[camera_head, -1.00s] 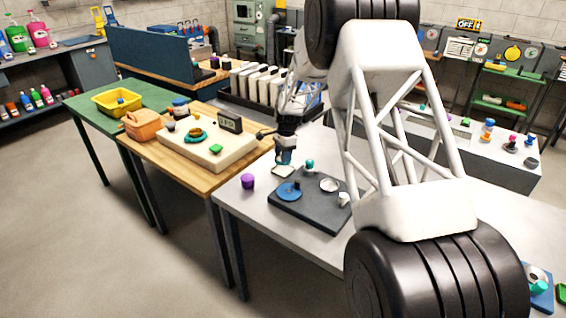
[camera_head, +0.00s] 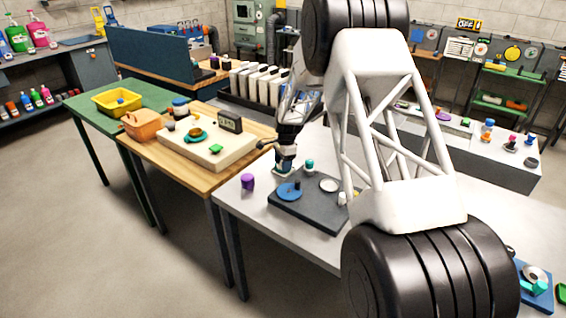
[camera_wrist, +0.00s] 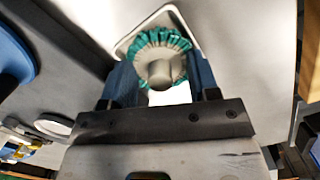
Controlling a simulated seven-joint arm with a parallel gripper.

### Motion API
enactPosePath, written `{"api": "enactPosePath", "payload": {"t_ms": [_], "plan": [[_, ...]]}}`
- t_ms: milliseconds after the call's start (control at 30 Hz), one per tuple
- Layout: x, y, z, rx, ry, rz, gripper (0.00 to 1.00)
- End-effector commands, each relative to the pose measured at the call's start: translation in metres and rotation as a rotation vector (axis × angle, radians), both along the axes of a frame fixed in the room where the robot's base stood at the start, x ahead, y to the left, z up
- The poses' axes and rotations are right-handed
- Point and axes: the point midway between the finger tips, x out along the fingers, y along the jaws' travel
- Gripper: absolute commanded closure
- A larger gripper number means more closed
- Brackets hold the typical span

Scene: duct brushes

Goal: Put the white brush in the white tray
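The brush with a pale grey-white knob and teal bristles (camera_wrist: 161,64) is between the blue fingers of my gripper (camera_wrist: 160,80) in the wrist view. The fingers sit close against both sides of the knob and appear shut on it. The white tray (camera_wrist: 125,43) is a shallow rounded square beneath the bristles. Whether the bristles touch its floor is hard to tell. In the head view, my gripper (camera_head: 284,168) is low over the white tray (camera_head: 276,172), which it mostly hides.
A dark board (camera_head: 308,213) with a blue disc (camera_head: 288,192) and a pale round dish (camera_head: 329,185) lies just in front. A purple piece (camera_head: 247,182) stands to the left and a teal-topped piece (camera_head: 309,164) to the right. The table's near left corner is clear.

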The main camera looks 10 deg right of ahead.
Motion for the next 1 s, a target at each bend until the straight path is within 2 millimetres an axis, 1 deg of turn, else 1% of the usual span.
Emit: {"api": "enactPosePath", "payload": {"t_ms": [33,67,100,400,567,767,867,1000], "plan": [[0.000,0.000,0.000,0.000,0.000,0.000,0.37],[0.000,0.000,0.000,0.000,0.000,0.000,0.32],[0.000,0.000,0.000,0.000,0.000,0.000,0.30],[0.000,0.000,0.001,0.000,-0.001,0.000,0.30],[0.001,-0.001,0.007,0.000,-0.002,0.000,0.30],[0.001,-0.003,0.027,0.000,-0.003,0.000,0.30],[0.002,-0.004,0.041,0.001,-0.002,0.000,0.30],[0.003,-0.007,0.063,0.000,-0.003,0.000,0.30]]}}
